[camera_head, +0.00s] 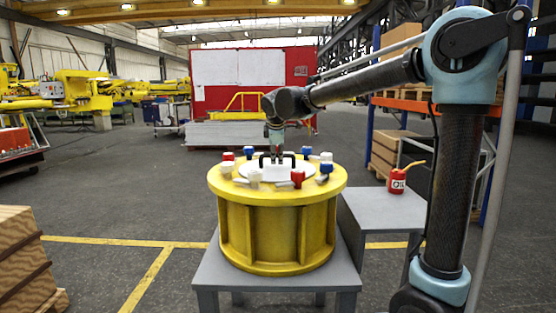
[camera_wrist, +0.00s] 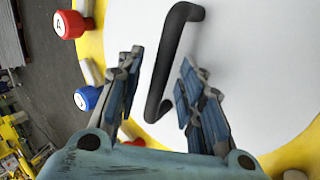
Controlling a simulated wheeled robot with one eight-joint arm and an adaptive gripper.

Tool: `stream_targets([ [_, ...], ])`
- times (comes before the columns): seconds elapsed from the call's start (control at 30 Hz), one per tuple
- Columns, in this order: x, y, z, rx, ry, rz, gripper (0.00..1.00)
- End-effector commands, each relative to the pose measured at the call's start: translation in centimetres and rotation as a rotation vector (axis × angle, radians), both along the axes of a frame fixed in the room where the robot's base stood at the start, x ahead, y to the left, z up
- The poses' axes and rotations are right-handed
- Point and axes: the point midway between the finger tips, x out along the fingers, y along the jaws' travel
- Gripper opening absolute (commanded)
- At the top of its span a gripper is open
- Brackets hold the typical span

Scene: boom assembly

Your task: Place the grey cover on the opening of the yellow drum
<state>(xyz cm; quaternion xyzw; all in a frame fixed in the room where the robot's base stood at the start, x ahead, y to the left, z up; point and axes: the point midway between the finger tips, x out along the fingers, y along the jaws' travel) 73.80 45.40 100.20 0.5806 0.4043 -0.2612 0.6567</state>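The yellow drum (camera_head: 275,232) stands upright on a grey table. The light grey cover (camera_head: 262,170) lies at the middle of the drum's top; I cannot tell whether it is fully seated in the opening. Black handle parts (camera_head: 290,156) stand up from it. My gripper (camera_head: 277,153) points down over the cover. In the wrist view the gripper (camera_wrist: 158,75) is open, with a black handle (camera_wrist: 166,65) between its fingers and visible gaps beside it. The pale cover (camera_wrist: 250,60) fills the right side there. The opening is hidden.
Red, blue and white knobs (camera_head: 297,177) ring the drum's top close to the cover. The grey table (camera_head: 210,275) bears the drum. A red oil can (camera_head: 397,186) stands on a lower grey table to the right. Wooden crates (camera_head: 22,262) are at the left.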

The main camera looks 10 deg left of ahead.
Motion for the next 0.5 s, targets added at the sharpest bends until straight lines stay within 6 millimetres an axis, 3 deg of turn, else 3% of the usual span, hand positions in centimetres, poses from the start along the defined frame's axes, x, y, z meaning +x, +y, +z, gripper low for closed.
stream_targets([
  [0.3, -3.3, -0.7, 5.2, 0.001, -0.001, 0.001, 0.35],
  [0.5, -4.8, -1.1, 7.5, 0.0, 0.0, 0.001, 0.35],
])
